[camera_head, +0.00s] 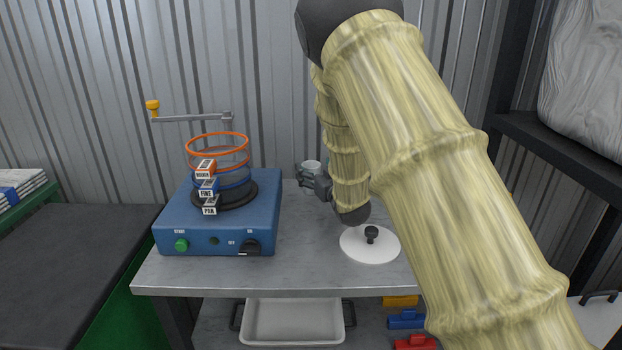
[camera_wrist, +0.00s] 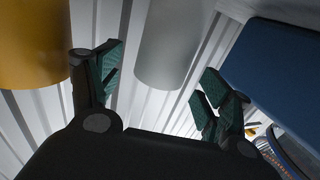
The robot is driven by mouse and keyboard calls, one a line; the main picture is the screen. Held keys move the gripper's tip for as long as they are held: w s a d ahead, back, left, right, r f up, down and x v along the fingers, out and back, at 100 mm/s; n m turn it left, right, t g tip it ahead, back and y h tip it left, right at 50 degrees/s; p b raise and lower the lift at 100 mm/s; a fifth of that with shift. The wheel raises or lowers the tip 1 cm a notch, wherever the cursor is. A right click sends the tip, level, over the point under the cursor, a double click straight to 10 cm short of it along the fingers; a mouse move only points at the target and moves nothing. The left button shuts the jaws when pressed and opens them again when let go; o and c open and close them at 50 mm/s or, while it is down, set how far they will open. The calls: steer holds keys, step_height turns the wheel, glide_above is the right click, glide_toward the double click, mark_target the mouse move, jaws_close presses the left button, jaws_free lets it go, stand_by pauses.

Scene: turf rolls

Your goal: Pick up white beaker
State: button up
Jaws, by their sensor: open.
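The white beaker (camera_head: 311,165) stands towards the back of the grey bench, right of the blue machine, partly hidden behind my gripper (camera_head: 307,178). In the wrist view, the beaker (camera_wrist: 167,45) is a plain pale grey-white cylinder. My gripper (camera_wrist: 160,82) is open there, with one dark green finger pad on each side of the beaker. The beaker lies in line with the gap between the fingers. I see clear space between it and both pads, and cannot tell how deep it sits between them.
A blue sieve-shaker machine (camera_head: 215,225) with orange-rimmed sieves stands left of the gripper. A white disc lid with a dark knob (camera_head: 368,248) lies in front on the bench (camera_head: 300,270). A yellow cylinder (camera_wrist: 33,45) stands beside the beaker in the wrist view. My arm hides the bench's right side.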

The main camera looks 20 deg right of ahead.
steer(key=shift+w+a, duration=0.15)
steer(key=shift+w, duration=1.3)
steer(key=c, duration=1.2)
